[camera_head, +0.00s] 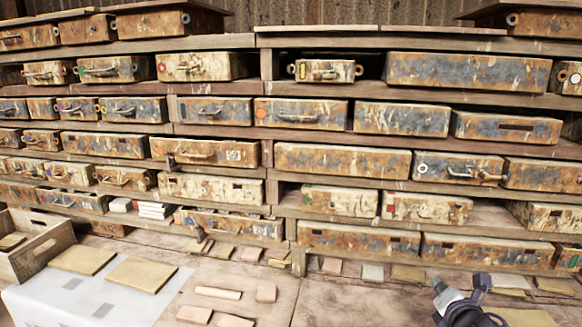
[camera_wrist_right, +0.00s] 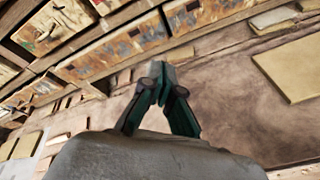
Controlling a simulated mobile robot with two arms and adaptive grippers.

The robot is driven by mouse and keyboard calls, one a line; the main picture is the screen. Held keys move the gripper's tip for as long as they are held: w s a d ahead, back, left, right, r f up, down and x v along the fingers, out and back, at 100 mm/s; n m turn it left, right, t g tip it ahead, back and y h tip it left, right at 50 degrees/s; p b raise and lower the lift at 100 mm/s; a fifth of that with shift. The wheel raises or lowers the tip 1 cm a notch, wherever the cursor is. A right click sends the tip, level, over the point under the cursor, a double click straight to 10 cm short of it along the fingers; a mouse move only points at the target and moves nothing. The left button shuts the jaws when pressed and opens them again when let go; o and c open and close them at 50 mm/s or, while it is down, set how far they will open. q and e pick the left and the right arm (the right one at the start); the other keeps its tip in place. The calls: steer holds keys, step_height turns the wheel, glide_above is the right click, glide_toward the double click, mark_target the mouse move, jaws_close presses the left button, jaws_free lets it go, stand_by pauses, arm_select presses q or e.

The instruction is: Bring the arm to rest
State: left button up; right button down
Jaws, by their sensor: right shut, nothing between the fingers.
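My right gripper (camera_head: 482,282) shows at the lower right of the head view, above the wooden worktop. In the right wrist view the right gripper (camera_wrist_right: 158,72) has its fingertips together, with nothing between them. It points toward the worktop and the row of drawers behind it, and touches nothing that I can see. My left gripper is not in either view.
A rack of rusty metal drawers (camera_head: 342,160) fills the back. Yellowish tiles (camera_head: 142,274) lie on a white sheet (camera_head: 88,304) at left, beside a wooden crate (camera_head: 42,248). Small tiles (camera_head: 266,292) lie on the worktop (camera_head: 340,300); bare room remains at centre.

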steer(key=s+a+f+m+g+y, duration=0.1)
steer(key=s+a+f+m+g, duration=0.15)
steer(key=s+f, duration=0.2)
steer(key=s+a+f+m+g, duration=0.1)
steer(key=s+a+f+m, duration=0.25)
steer(key=f, duration=0.25)
steer(key=s+a+f+m+g+y, duration=0.1)
steer(key=s+a+f+m+g, duration=0.15)
steer(key=s+m, duration=0.45)
steer(key=s+a+f+m+g, duration=0.2)
steer(key=s+f+m, duration=0.25)
steer(key=s, duration=0.55)
steer(key=s+a+f+m+g+y, duration=0.1)
steer(key=s+a+f+m+g, duration=0.15)
steer(key=s+m, duration=0.45)
step_height(320, 180, down, 29)
steer(key=s+n+g, duration=0.1)
steer(key=s+g, duration=0.1)
steer(key=s, duration=0.1)
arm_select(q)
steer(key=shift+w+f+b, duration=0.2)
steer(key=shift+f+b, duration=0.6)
arm_select(e)
steer(key=s+d+f, duration=0.3)
steer(key=s+f, duration=1.2)
steer(key=shift+s+f+g, duration=0.2)
steer(key=shift+s+g, duration=0.15)
steer(key=shift+s, duration=0.05)
steer(key=shift+n, duration=0.25)
